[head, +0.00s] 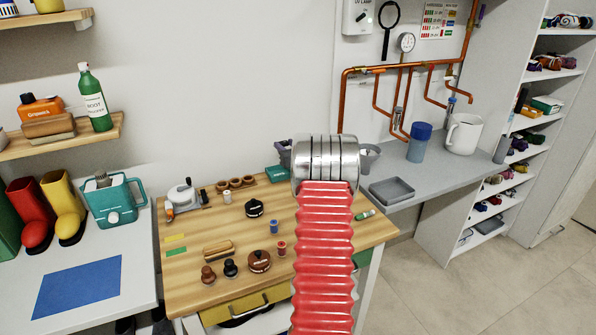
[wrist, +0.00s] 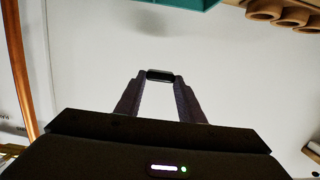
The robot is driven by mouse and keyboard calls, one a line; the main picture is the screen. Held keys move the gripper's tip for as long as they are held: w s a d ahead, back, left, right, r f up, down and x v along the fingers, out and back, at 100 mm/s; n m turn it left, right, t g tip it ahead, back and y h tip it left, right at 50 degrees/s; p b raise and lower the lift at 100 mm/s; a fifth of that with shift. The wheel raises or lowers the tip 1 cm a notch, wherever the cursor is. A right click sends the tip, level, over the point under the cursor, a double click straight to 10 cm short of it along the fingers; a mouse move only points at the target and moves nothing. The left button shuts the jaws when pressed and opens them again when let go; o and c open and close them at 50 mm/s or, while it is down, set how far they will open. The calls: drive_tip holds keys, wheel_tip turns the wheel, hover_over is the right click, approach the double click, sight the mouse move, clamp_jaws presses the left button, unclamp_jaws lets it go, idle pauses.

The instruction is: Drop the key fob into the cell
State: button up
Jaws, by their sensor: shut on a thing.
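My gripper (wrist: 160,80) shows in the wrist view, its two dark fingers closed on a small dark key fob (wrist: 160,75) with a paler rim. The fob sits between the fingertips, against a plain pale background, touching nothing else that I can see. I cannot tell for sure which thing is the cell. A wooden block with round cups (head: 235,183) stands at the back of the wooden table; similar cups (wrist: 285,14) show at the wrist view's upper right.
The wooden table (head: 185,280) holds a black lidded pot (head: 255,208), a brown pot (head: 259,261), stampers and small spools. A teal box (head: 277,174) stands near my joint. An empty grey tray (head: 392,190) lies on the grey counter at right. Copper pipes (head: 343,100) rise behind it.

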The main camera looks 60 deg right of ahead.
drive_tip(key=shift+f, duration=2.75)
drive_tip(key=o, duration=1.1)
drive_tip(key=v, duration=1.3)
drive_tip(key=shift+s+a, duration=0.25)
drive_tip(key=shift+s, duration=0.1)
